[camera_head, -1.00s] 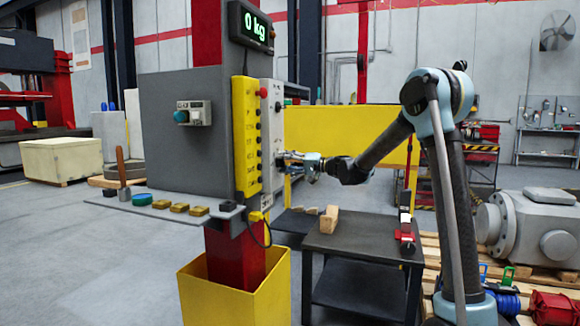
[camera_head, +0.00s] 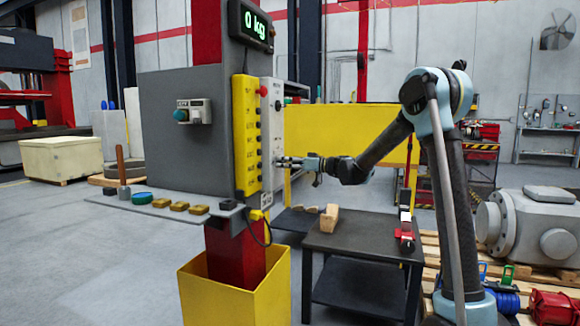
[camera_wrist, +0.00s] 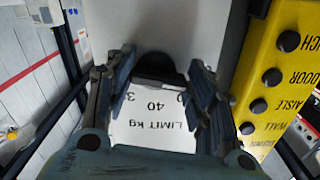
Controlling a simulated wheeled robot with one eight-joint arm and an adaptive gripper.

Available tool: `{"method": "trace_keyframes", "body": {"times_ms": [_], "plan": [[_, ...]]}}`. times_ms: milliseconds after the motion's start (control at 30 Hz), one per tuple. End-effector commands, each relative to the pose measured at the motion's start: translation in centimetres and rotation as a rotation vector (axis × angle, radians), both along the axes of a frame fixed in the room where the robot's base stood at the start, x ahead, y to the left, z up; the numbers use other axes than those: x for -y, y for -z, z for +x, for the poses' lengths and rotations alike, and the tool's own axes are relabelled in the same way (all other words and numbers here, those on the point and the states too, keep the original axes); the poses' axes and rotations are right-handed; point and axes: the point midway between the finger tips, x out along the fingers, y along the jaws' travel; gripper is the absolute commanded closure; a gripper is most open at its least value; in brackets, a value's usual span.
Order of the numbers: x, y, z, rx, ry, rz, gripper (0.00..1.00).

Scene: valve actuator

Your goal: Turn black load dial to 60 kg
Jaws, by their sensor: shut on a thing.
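The black dial (camera_wrist: 156,66) sits on the pale front panel, in the upper middle of the wrist view. Beneath it a white label reads "LIMIT kg", upside down, with 40 and parts of other numbers. My gripper (camera_wrist: 161,62) has one finger on each side of the dial and is shut on it. The fingers cover the dial's sides, and its pointer cannot be made out. In the head view my gripper (camera_head: 279,162) reaches the white panel (camera_head: 267,140) from the right; the dial is hidden there. The display (camera_head: 253,24) above reads 0 kg.
A yellow strip with several black buttons (camera_head: 247,140) stands beside the white panel; it also fills the right of the wrist view (camera_wrist: 277,75). A dark table (camera_head: 355,238) with a wooden block (camera_head: 329,218) stands below my arm. A yellow bin (camera_head: 235,290) surrounds the red post.

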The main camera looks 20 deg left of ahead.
Motion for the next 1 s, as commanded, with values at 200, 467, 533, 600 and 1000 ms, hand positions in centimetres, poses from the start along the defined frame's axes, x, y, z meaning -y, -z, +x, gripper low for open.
{"method": "trace_keyframes", "body": {"times_ms": [200, 467, 533, 600, 1000], "plan": [[0.01, 0.17, -0.02, 0.129, 0.000, -0.012, 0.74], [-0.01, 0.17, 0.00, 0.210, -0.001, -0.018, 0.74], [-0.01, 0.17, 0.02, 0.219, -0.001, -0.018, 0.74], [-0.02, 0.16, 0.01, 0.224, -0.001, -0.018, 0.74], [-0.05, 0.08, 0.03, 0.227, -0.001, -0.018, 0.46]]}}
